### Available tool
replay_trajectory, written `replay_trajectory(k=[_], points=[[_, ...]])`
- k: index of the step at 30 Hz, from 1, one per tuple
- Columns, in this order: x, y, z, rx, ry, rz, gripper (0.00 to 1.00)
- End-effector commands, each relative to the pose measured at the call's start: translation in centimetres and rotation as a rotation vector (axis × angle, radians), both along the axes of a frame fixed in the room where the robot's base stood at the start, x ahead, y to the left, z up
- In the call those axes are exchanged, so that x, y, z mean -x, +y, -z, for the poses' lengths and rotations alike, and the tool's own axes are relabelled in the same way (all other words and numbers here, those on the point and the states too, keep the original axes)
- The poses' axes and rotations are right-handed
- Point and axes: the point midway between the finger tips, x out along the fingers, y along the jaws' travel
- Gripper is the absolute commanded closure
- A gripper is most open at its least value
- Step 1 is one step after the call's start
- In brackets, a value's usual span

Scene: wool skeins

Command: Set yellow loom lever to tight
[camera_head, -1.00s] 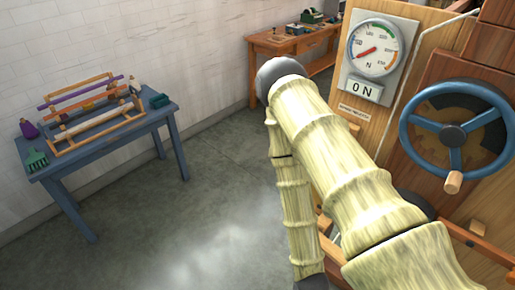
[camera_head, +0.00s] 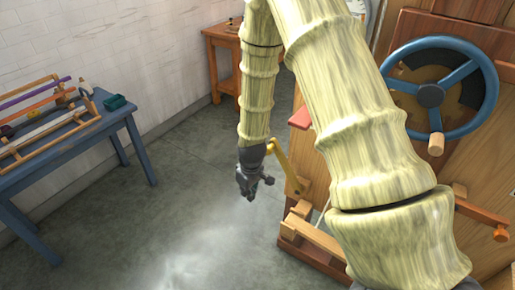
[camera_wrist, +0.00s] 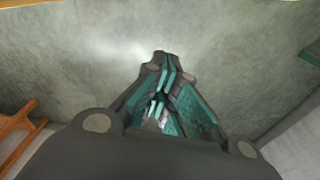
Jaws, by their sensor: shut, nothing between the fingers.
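The yellow lever (camera_head: 286,167) is on the left side of the wooden loom machine (camera_head: 312,150). It leans, its upper end further left than its lower end. My gripper (camera_head: 249,194) hangs pointing down just left of the lever, close to its upper end; I cannot tell whether they touch. In the wrist view my gripper (camera_wrist: 162,72) has its teal-padded fingers together, with nothing held and bare floor beyond. A yellow strip (camera_wrist: 20,3) at that view's top left corner is too cut off to identify. No tight marking is readable.
A blue wheel (camera_head: 429,95) with a wooden knob and an orange-brown lever (camera_head: 481,212) are on the machine's front. A blue table (camera_head: 113,126) with a small loom stands left. A wooden bench (camera_head: 217,38) is behind. The floor between is clear.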

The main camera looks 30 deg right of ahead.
Motion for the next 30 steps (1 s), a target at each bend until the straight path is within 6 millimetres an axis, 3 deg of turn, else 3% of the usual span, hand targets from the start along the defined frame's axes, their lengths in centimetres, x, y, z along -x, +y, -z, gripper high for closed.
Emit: replay_trajectory(k=[1, 3, 9, 15, 18, 24, 30], points=[[-1.9, -0.9, -1.3, -0.004, -0.018, -0.015, 1.00], [-3.9, -2.0, -3.5, -0.009, -0.029, -0.045, 1.00], [-8.2, -5.3, -10.6, -0.030, -0.063, -0.129, 1.00], [-10.3, -8.0, -17.0, -0.052, -0.090, -0.204, 1.00], [-10.7, -8.8, -19.1, -0.059, -0.099, -0.228, 1.00], [-10.9, -9.5, -20.7, -0.066, -0.103, -0.250, 1.00], [-11.2, -9.3, -19.0, -0.067, -0.101, -0.250, 1.00]])
